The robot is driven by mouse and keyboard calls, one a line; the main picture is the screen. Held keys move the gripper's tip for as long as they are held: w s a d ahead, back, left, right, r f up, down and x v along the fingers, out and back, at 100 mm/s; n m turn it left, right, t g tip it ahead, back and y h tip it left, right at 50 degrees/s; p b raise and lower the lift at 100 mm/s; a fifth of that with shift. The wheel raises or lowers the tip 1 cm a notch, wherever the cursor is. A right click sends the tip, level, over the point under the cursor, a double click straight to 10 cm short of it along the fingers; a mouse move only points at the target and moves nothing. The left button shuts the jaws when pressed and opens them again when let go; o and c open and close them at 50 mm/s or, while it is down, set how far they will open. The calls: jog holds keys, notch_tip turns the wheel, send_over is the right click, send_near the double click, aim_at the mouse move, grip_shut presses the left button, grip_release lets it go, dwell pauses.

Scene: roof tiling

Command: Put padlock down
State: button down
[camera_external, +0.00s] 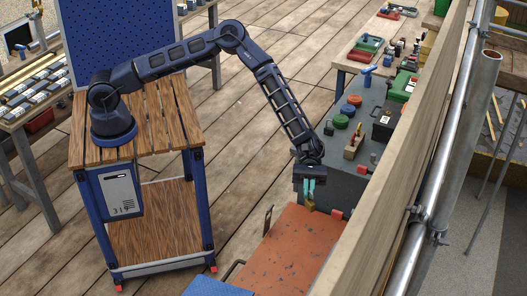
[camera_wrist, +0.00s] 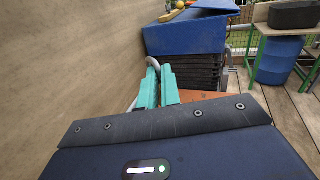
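My gripper (camera_external: 308,191) points down over the far end of a worn orange-red surface (camera_external: 290,250). Its two teal fingers are close together. A small brass-coloured padlock (camera_external: 310,205) shows just below the fingertips. In the wrist view my gripper (camera_wrist: 159,74) has a grey curved bar, seemingly the padlock's shackle (camera_wrist: 151,62), at its fingertips and beside the left finger. The fingers appear closed on the padlock, and they hide most of its body. I cannot tell whether the padlock touches the surface below.
A wooden board wall (camera_external: 425,140) runs close on the right of my gripper. A grey bench (camera_external: 345,150) with green and red round items (camera_external: 341,121) lies beyond. A blue bin (camera_wrist: 190,35) stands ahead in the wrist view. A metal handle (camera_external: 268,220) rises at the orange-red surface's left edge.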

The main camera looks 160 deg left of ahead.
jog(key=w+d+f+m+g+h, duration=0.25)
jog(key=w+d+f, duration=0.35)
jog(key=w+d, duration=0.3)
send_over(290, 267)
jog(key=x, duration=0.5)
jog(key=shift+t+h, duration=0.25)
jog(key=shift+t, duration=0.2)
notch_tip(290, 267, down, 15)
jog(key=shift+d+r, duration=0.1)
jog(key=shift+f, duration=2.2)
jog(key=c, duration=1.6)
grip_release()
jog(key=shift+f, duration=0.15)
jog(key=s+a, duration=0.1)
jog(key=s, duration=0.1)
jog(key=s+a+r, duration=0.1)
jog(key=s+a, duration=0.1)
jog(key=shift+s+r, duration=0.1)
jog(key=shift+r, duration=0.05)
notch_tip(290, 267, up, 6)
